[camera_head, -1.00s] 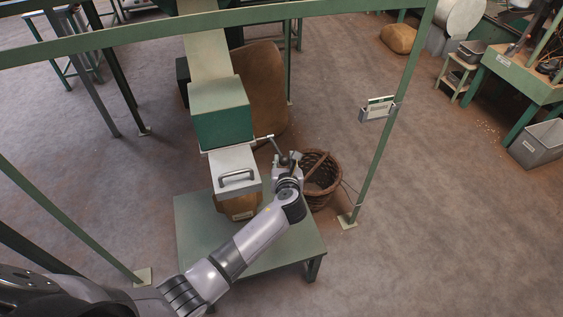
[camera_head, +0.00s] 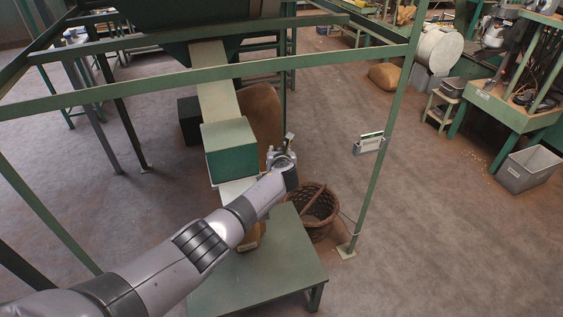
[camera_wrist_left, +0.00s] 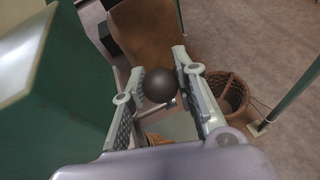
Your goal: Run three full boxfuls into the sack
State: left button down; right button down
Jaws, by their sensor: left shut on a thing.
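The green box (camera_head: 231,160) with a pale top sits at the lower end of a pale chute (camera_head: 217,98). A white part (camera_head: 232,187) shows below it, mostly hidden behind my left arm. Under that, a small brown sack (camera_head: 249,236) with a label stands at the green table, partly hidden. My left gripper (camera_head: 281,157) is at the box's right side. In the left wrist view its fingers are shut on a dark round knob (camera_wrist_left: 159,85), with a thin pale rod below it. My right gripper is not in view.
A wicker basket (camera_head: 313,215) stands right of the green table (camera_head: 265,270). A large brown sheet-like thing (camera_head: 263,115) stands behind the box. Green frame posts (camera_head: 383,150) and a crossbar (camera_head: 330,63) surround the spot. Open floor lies to the right.

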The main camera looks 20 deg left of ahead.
pick_arm(q)
jog(key=shift+w+a+r, duration=0.45)
jog(key=shift+w+r, duration=0.05)
jog(key=shift+w, duration=0.1)
jog(key=shift+w+a+g+h, duration=0.3)
jog(key=shift+w+g+h, duration=0.15)
jog(key=shift+g, duration=0.15)
jog(key=shift+f, duration=0.1)
jog(key=c, duration=1.3)
grip_release()
jog(key=shift+s+d, duration=0.1)
jog(key=shift+s+d+r, duration=0.2)
jog(key=shift+s+r, duration=0.15)
jog(key=shift+s, duration=0.2)
jog(key=shift+v, duration=5.2)
